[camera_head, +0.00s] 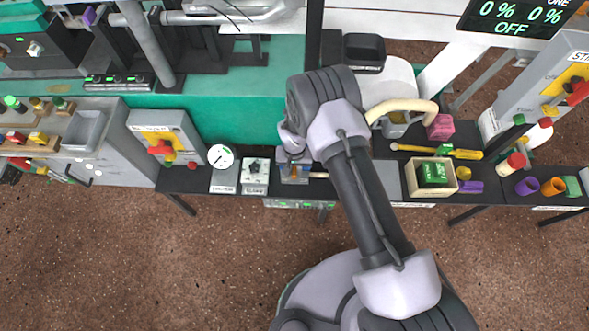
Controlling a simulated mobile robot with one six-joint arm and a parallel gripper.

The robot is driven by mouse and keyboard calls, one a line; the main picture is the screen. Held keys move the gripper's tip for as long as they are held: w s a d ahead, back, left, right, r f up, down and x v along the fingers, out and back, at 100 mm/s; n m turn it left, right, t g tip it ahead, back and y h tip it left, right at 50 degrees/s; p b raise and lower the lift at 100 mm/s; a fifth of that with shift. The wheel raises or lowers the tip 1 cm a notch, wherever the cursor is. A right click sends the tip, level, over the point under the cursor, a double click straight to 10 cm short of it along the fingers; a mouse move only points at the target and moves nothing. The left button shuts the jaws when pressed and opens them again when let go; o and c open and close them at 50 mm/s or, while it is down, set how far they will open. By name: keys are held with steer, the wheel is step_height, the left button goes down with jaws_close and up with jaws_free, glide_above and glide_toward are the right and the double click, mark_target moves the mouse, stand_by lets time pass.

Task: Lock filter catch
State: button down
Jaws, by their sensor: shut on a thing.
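My gripper (293,162) reaches down from my arm to a small grey unit (295,180) at the front edge of the dark bench, left of the picture's middle. It is shut on a small part there, which I take to be the filter catch. My gripper hides most of that part, so I cannot tell the catch's position. A short pale bar (318,175) sticks out to the right of the unit.
A white dial (220,156) and a knob panel (255,176) stand close on the left. Control boxes with red handles (160,148) flank the bench. A tray with green blocks (431,177), a yellow tool (436,151) and coloured cups (553,187) lie right.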

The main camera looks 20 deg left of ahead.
mark_target(294, 171)
steer(key=c, duration=1.4)
jaws_free()
steer(key=shift+o, duration=0.2)
steer(key=shift+r, duration=0.1)
step_height(294, 171, up, 17)
steer(key=p, duration=0.5)
steer(key=shift+p, duration=0.3)
steer(key=shift+r, duration=0.1)
